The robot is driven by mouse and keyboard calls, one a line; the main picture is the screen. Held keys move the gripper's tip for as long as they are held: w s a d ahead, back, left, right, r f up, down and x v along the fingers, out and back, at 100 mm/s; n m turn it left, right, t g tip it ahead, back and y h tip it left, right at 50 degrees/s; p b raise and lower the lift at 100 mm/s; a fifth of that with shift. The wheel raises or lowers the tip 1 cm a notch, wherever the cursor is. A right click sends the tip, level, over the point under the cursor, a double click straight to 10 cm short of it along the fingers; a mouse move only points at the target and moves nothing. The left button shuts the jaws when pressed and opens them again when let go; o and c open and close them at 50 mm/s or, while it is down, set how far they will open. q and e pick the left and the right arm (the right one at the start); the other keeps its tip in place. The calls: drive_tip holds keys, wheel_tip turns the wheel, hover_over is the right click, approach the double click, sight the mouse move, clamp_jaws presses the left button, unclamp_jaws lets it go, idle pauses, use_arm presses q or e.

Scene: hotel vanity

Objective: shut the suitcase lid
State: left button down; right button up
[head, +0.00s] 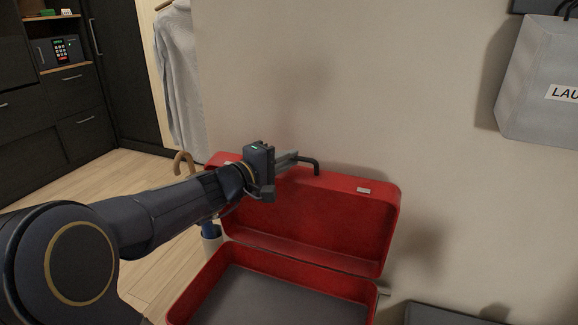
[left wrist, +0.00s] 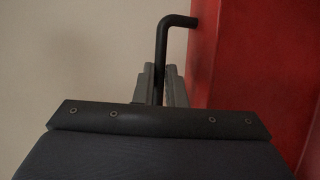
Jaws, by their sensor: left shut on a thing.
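The red suitcase stands open, its lid (head: 320,222) upright near the wall and its grey-lined base (head: 275,299) below in the head view. A black handle (head: 305,161) sits at the lid's top edge. My left gripper (head: 292,160) is shut on this handle. In the left wrist view, the fingers (left wrist: 162,82) close on both sides of the black handle (left wrist: 162,45), with the red lid (left wrist: 245,60) at the right. The front of the base is cut off by the frame. My right gripper is not in view.
The wall (head: 290,80) is close behind the lid. A laundry bag (head: 543,80) hangs at upper right. Dark cabinets (head: 65,105) stand far left, with bare floor in front.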

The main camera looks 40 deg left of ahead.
use_arm(q)
drive_tip(key=c, duration=1.8)
unclamp_jaws()
drive_tip(key=shift+o, duration=0.2)
drive_tip(key=shift+s, duration=0.1)
drive_tip(key=s+a, duration=0.1)
drive_tip(key=s, duration=0.6)
drive_tip(key=shift+s, duration=0.3)
drive_tip(key=shift+r, duration=0.1)
